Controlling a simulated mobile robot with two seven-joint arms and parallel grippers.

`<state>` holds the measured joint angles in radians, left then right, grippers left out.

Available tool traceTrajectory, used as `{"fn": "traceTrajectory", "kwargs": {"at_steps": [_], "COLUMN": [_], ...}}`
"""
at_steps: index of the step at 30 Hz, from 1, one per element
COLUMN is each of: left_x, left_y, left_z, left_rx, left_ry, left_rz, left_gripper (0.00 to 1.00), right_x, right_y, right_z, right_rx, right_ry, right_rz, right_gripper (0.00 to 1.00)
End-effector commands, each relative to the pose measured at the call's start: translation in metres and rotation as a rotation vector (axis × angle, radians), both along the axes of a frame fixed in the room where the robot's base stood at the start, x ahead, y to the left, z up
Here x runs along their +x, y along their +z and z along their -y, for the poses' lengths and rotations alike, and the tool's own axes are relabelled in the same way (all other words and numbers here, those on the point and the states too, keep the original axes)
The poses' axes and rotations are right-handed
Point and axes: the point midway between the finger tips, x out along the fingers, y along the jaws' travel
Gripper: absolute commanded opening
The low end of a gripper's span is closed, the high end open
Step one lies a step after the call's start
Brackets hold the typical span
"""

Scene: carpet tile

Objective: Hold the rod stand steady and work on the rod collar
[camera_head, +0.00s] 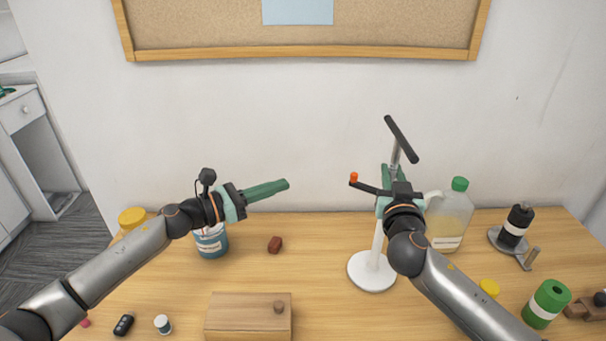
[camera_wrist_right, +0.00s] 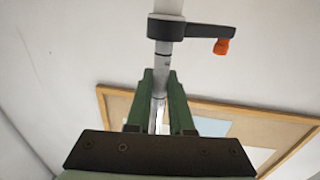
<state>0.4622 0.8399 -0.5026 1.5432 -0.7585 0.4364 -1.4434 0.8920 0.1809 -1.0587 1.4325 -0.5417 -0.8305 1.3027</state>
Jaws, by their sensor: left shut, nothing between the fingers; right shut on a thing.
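The rod stand has a round white base (camera_head: 372,284) and a white post, with a thin grey rod (camera_head: 396,157) rising from it to a black crossbar (camera_head: 401,139). The rod collar is black, with a side lever and an orange tip (camera_head: 353,178); the right wrist view shows the collar (camera_wrist_right: 166,28) around the post's end. My right gripper (camera_head: 390,175) is shut on the grey rod, on the crossbar side of the collar; its green fingers flank the rod (camera_wrist_right: 159,103). My left gripper (camera_head: 285,184) is shut and empty, in the air left of the stand.
A jug with a green cap (camera_head: 452,220) stands close right of the stand. A blue-labelled can (camera_head: 211,242), a dark red block (camera_head: 275,244) and a wooden box (camera_head: 248,318) are to the left. A black cylinder (camera_head: 517,224) and green roll (camera_head: 546,303) are at right.

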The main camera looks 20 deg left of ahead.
Motion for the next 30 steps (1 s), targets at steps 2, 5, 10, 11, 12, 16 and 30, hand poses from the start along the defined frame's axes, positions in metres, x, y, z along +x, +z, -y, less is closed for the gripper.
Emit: {"fn": "traceTrajectory", "kwargs": {"at_steps": [2,5,10,11,12,16,30], "left_x": [-0.0012,-0.0012,-0.0011,-0.0011,-0.0011,-0.0009,-0.0009], "left_y": [0.0000,0.0001,0.0001,0.0001,0.0001,0.0001,0.0001], "left_z": [-0.0016,-0.0018,-0.0015,-0.0015,-0.0015,-0.0014,-0.0012], "left_rx": [0.001,0.001,0.001,0.001,0.000,0.000,0.000], "left_ry": [0.000,-0.001,-0.001,-0.001,-0.001,-0.001,-0.001], "left_rz": [0.001,0.001,0.001,0.001,0.000,0.000,0.000], "left_gripper": [0.00,0.00,0.00,0.00,0.00,0.00,0.00], "right_x": [-0.0003,-0.0002,-0.0002,-0.0002,-0.0002,-0.0002,-0.0083], "right_y": [0.0000,0.0000,0.0001,0.0001,0.0001,0.0001,-0.0009], "right_z": [-0.0006,-0.0006,-0.0005,-0.0005,-0.0004,-0.0003,0.0014], "right_rx": [0.000,0.000,0.000,0.000,0.000,0.000,0.002], "right_ry": [0.001,0.001,0.001,0.001,0.001,0.001,0.001], "right_rz": [0.000,0.000,0.000,0.000,0.000,0.000,-0.001], "right_gripper": [0.00,0.00,0.27,0.30,0.34,0.49,0.55]}}
